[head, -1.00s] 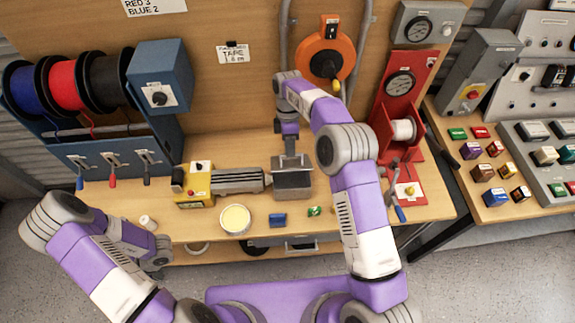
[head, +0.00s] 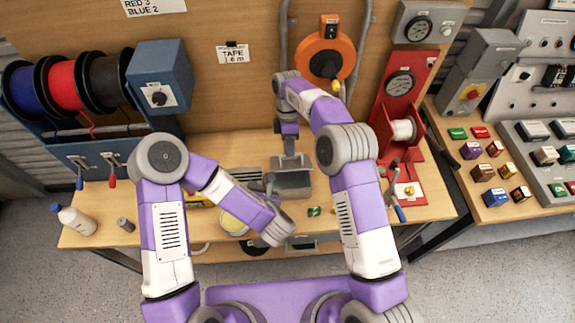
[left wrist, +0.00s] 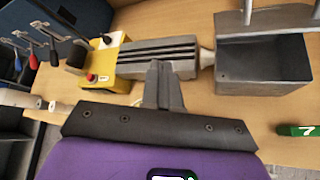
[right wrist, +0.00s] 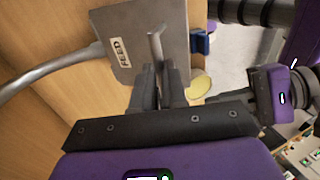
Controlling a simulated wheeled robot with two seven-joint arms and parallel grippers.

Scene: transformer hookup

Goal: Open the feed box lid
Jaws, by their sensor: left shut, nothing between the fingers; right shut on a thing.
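The feed box (head: 292,190) is a grey box on the bench; it also shows in the left wrist view (left wrist: 262,65), where its dark hollow appears exposed. Its grey lid (right wrist: 120,45), marked FEED, fills the upper middle of the right wrist view and looks tilted up at the back of the box. My right gripper (right wrist: 154,75) is shut on the lid's bar-like handle (right wrist: 155,45). My left gripper (left wrist: 158,68) is shut and empty, above the bench just left of the box. In the head view my left forearm partly hides the area beside the box.
A yellow-ended machine (left wrist: 105,65) with a grey ribbed bed runs up to the box's left side. A yellow-filled bowl (head: 236,222) is partly under my left arm. A white bottle (head: 75,220) stands at the bench's left end.

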